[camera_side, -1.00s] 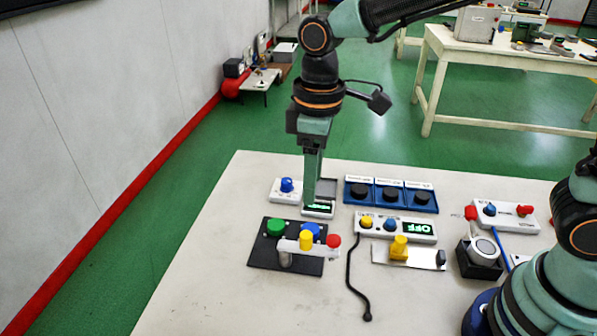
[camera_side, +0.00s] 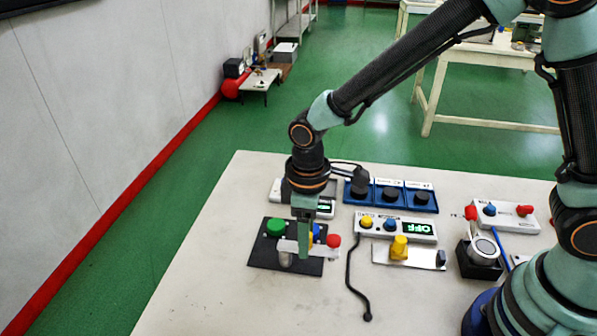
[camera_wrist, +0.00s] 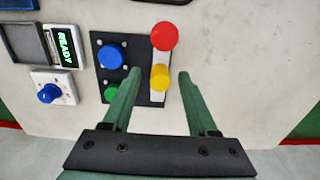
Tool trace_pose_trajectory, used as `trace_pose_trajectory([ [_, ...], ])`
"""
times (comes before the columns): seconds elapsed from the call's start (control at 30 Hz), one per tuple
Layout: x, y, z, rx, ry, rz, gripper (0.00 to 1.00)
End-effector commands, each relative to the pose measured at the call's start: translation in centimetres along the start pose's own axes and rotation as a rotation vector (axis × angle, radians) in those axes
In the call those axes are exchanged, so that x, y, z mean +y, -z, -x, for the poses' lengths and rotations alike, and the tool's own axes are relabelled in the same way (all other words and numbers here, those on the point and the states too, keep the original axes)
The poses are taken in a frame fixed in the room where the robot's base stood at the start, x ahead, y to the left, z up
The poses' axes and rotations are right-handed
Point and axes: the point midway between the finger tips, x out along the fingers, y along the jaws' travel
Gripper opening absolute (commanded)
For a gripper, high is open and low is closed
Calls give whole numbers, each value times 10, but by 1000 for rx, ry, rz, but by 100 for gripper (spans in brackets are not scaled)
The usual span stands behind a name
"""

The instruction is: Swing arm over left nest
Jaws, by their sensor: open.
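The white swing arm (camera_side: 290,246) lies across the front of a black plate (camera_side: 262,256), with a red knob (camera_side: 333,241) at its right end. Its yellow knob (camera_wrist: 159,77) shows in the wrist view and is mostly hidden in the side view. A green round piece (camera_side: 276,227) sits on the plate's left, and a blue one (camera_wrist: 110,57) to its right. The swing arm lies beside both, not over the green one. My gripper (camera_side: 304,250) is low at the swing arm. In the wrist view its open fingers (camera_wrist: 148,62) stand either side of the yellow knob.
A unit with a READY display (camera_wrist: 67,47) stands behind the plate. A panel with an OFF display (camera_side: 413,228) and blue trays with black discs (camera_side: 391,194) are to the right. A black cable (camera_side: 350,270) lies right of the plate. The table front left is clear.

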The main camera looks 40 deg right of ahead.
Motion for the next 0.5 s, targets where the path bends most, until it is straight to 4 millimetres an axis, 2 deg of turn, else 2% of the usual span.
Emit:
trace_pose_trajectory([
  [0.33,0,0,-4,0,0,0,59],
  [0.4,0,0,-4,0,0,0,32],
  [0.5,0,0,-4,0,0,0,0],
])
